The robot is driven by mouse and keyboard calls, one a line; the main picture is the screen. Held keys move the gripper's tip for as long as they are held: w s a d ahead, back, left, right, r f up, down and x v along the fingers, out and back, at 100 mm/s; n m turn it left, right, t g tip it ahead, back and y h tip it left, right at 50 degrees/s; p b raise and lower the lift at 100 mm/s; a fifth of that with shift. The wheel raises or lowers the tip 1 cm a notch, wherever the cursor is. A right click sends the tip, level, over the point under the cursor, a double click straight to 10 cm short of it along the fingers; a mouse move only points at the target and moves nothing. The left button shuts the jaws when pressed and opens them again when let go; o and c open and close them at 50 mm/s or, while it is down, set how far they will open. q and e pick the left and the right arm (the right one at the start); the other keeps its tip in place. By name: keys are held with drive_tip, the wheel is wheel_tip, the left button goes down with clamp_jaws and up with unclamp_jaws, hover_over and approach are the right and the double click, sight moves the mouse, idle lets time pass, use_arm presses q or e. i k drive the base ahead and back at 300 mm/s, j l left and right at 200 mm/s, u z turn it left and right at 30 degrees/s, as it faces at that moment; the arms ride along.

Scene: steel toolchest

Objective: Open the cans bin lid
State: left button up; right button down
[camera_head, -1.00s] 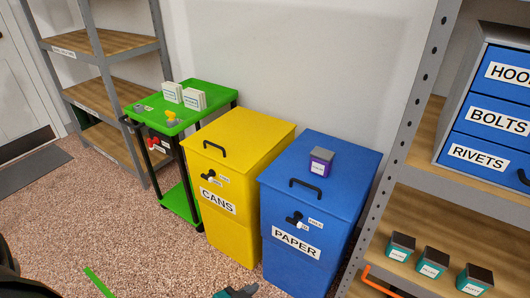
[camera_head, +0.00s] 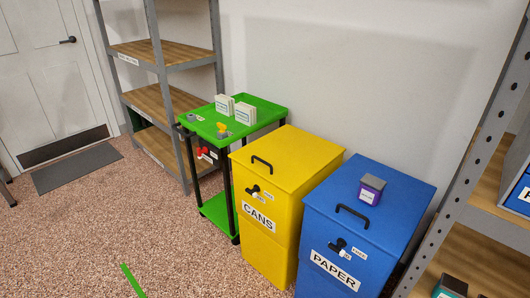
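The yellow cans bin (camera_head: 268,217) stands against the back wall, between the green cart and the blue bin. Its flat yellow lid (camera_head: 290,158) is closed. A black handle (camera_head: 262,162) is on the lid near the front edge. A black latch knob (camera_head: 253,190) is on the front face, above the CANS label (camera_head: 258,217). Neither of my grippers is in view now.
The blue paper bin (camera_head: 350,250) stands close on the right, with a small purple and grey box (camera_head: 371,189) on its lid. A green cart (camera_head: 270,113) stands at left. Grey shelves (camera_head: 170,100) flank both sides.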

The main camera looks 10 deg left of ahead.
sight(289, 157)
drive_tip(key=i+j+z, duration=0.1)
drive_tip(key=z, duration=0.3)
drive_tip(key=j+z, duration=0.4)
drive_tip(key=i+j+z, duration=0.15)
drive_tip(key=j, duration=0.25)
drive_tip(key=j+z, duration=0.2)
drive_tip(key=j, duration=0.2)
drive_tip(key=j+z, duration=0.1)
drive_tip(key=j, duration=2.05)
